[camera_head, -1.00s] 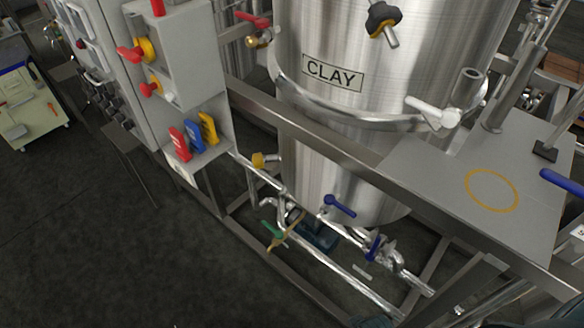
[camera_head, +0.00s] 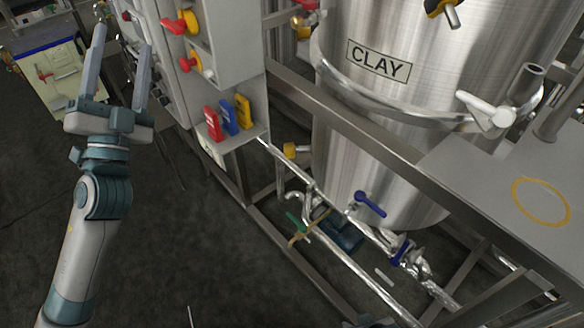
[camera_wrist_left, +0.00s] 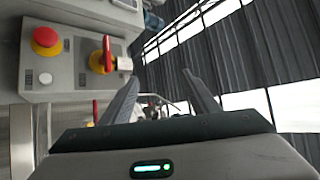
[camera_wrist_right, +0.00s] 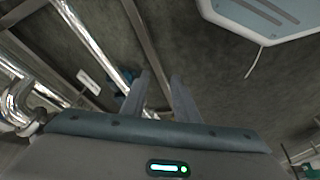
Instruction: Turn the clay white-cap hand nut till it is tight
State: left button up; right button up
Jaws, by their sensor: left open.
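The white-cap hand nut (camera_head: 487,110) sits on the clamp ring of the steel tank labelled CLAY (camera_head: 378,62), at the right of the head view. Its white cap and lever-like arm show, but I cannot tell how tight it is. My left gripper (camera_head: 120,42) is raised at the left of the head view, far from the nut. It is open and empty; its fingers also show in the left wrist view (camera_wrist_left: 160,78). My right gripper (camera_wrist_right: 160,76) shows in the right wrist view with a gap between its fingers and nothing in it, above the floor and pipes.
A grey control cabinet (camera_head: 232,45) with red, blue and yellow handles stands between my left gripper and the tank. A steel frame rail (camera_head: 350,130) crosses before the tank. A grey plate (camera_head: 480,165) lies right of it. Pipes and blue valves run below. The floor at lower left is clear.

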pick_arm(q)
jog(key=s+d+r+m+g+h, duration=0.3)
jog(key=d+r+m+g+h, duration=0.45)
jog(key=m, duration=0.75)
jog(key=s+d+r+m+g+h, duration=0.35)
jog(key=r+m+g+h, duration=0.55)
jog(key=m+h, duration=0.45)
jog(key=w+a+r+m+t+y, duration=0.1)
jog(key=w+m+y, duration=0.4)
jog(key=y, duration=0.5)
notch_tip(320, 180, up, 2)
jog(key=shift+a+r+m, duration=0.1)
jog(key=shift+a+m, duration=0.35)
jog(key=shift+a, duration=0.45)
pick_arm(e)
jog(key=s+a+f+t, duration=0.1)
jog(key=s+f, duration=0.2)
jog(key=f, duration=1.3)
jog(key=shift+a+f+y, duration=0.2)
jog(key=shift+a+y, duration=0.1)
pick_arm(q)
jog(key=shift+t, duration=0.25)
